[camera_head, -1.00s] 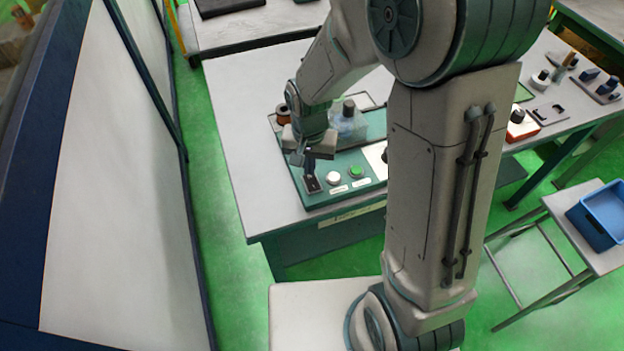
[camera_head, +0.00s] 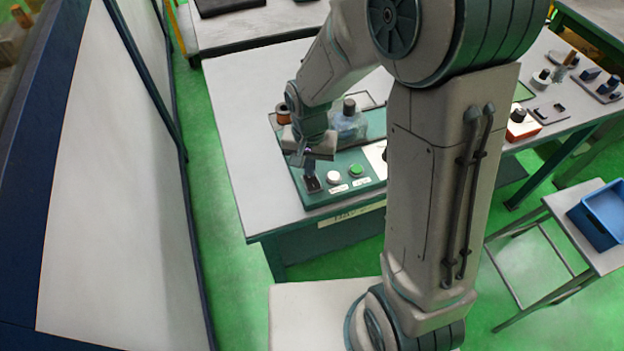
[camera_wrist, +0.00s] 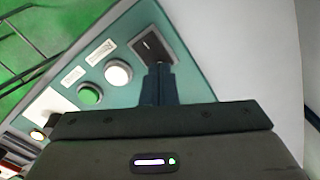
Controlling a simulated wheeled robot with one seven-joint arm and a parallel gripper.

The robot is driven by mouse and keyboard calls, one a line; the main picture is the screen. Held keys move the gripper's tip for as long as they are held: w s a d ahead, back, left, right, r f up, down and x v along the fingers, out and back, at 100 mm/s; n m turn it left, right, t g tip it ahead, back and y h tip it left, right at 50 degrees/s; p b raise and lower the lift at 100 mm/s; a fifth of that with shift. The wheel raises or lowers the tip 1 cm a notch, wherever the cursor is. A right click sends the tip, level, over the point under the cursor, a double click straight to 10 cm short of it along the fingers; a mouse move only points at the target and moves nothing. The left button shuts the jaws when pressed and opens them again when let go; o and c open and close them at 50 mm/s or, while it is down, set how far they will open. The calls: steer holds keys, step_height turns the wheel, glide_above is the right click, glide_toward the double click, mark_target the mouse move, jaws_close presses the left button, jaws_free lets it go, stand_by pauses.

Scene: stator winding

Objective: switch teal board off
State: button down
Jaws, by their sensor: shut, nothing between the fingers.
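The teal board (camera_head: 350,199) lies on the table near its front left corner. It carries a dark switch plate (camera_head: 312,184), a white button (camera_head: 333,177) and a green button (camera_head: 356,170). My gripper (camera_head: 310,172) is shut and empty, pointing down at the switch plate. In the wrist view the shut fingertips (camera_wrist: 159,72) reach the lower edge of the switch plate (camera_wrist: 150,45) and hide part of it. I cannot tell whether they touch it or which way the switch is set. The white button (camera_wrist: 118,73) and green button (camera_wrist: 89,94) are beside the fingers.
A clear bluish container (camera_head: 348,124) and a copper-coloured spool (camera_head: 283,113) stand behind my gripper. The table's left part (camera_head: 240,110) is bare.

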steer(key=shift+f+b, duration=0.45)
steer(key=shift+f, duration=0.2)
steer(key=shift+r, duration=0.2)
steer(key=shift+r+p, duration=2.45)
steer(key=shift+r, duration=0.95)
steer(key=shift+d+r, duration=0.1)
steer(key=s+d+r+n+t, duration=0.2)
steer(key=s+d+r+t, duration=0.1)
steer(key=s+d+r, duration=0.8)
step_height(320, 180, up, 4)
steer(key=shift+s+d+r+n+t, duration=0.1)
steer(key=shift+s+d+n+t, duration=0.3)
steer(key=shift+s, duration=0.45)
